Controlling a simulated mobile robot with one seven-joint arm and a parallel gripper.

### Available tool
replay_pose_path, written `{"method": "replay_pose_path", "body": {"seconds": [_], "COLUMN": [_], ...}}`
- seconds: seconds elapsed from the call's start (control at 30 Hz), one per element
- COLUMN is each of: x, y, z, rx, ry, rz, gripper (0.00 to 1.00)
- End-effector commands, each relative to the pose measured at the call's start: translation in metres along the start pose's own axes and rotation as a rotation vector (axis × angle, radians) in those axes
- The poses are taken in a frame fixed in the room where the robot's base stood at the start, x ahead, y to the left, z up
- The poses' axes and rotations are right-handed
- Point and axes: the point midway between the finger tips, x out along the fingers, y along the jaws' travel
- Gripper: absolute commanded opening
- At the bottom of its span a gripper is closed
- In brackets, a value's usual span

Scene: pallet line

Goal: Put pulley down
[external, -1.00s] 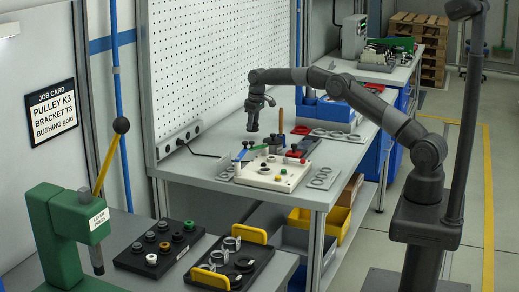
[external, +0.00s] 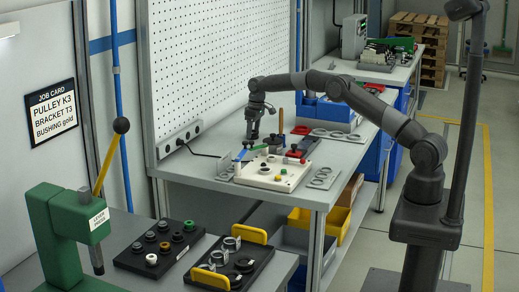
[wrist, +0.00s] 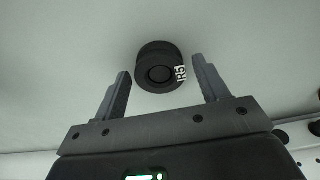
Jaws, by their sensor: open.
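A dark round pulley (wrist: 160,70) with a raised rim and a small white label, which seems to read R5, rests on a pale grey surface in the wrist view. My gripper (wrist: 161,78) is open, with one finger on each side of the pulley and a visible gap on both sides. In the external view my gripper (external: 253,141) is low over the grey workbench (external: 190,160), near its back. The pulley cannot be made out clearly there. The job card (external: 53,111) reads PULLEY K3, BRACKET T3, BUSHING gold.
A cream fixture board (external: 270,181) with coloured knobs stands in front of my gripper. A pegboard (external: 215,70) rises behind the bench. Flat grey plates (external: 323,178) lie to the right. A green lever press (external: 62,225) and black part trays (external: 160,248) are in the foreground.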

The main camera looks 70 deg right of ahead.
Motion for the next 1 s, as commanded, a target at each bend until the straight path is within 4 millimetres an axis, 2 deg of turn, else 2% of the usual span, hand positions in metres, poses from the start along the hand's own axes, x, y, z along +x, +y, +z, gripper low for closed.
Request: {"method": "replay_pose_path", "body": {"seconds": [0.13,0.27,0.5,0.7,0.83,1.0], "x": [-0.003,-0.019,-0.07,-0.106,-0.118,-0.125], "y": [0.0,0.0,0.0,0.0,0.0,-0.001], "z": [-0.001,-0.001,-0.001,-0.001,-0.001,0.0], "rx": [0.0,0.0,0.0,0.0,0.0,-0.001], "ry": [0.001,0.002,0.004,0.002,0.001,0.001], "rz": [0.0,0.001,0.002,0.001,0.001,0.001], "gripper": [0.68,0.68,0.68,0.68,0.68,0.68]}}
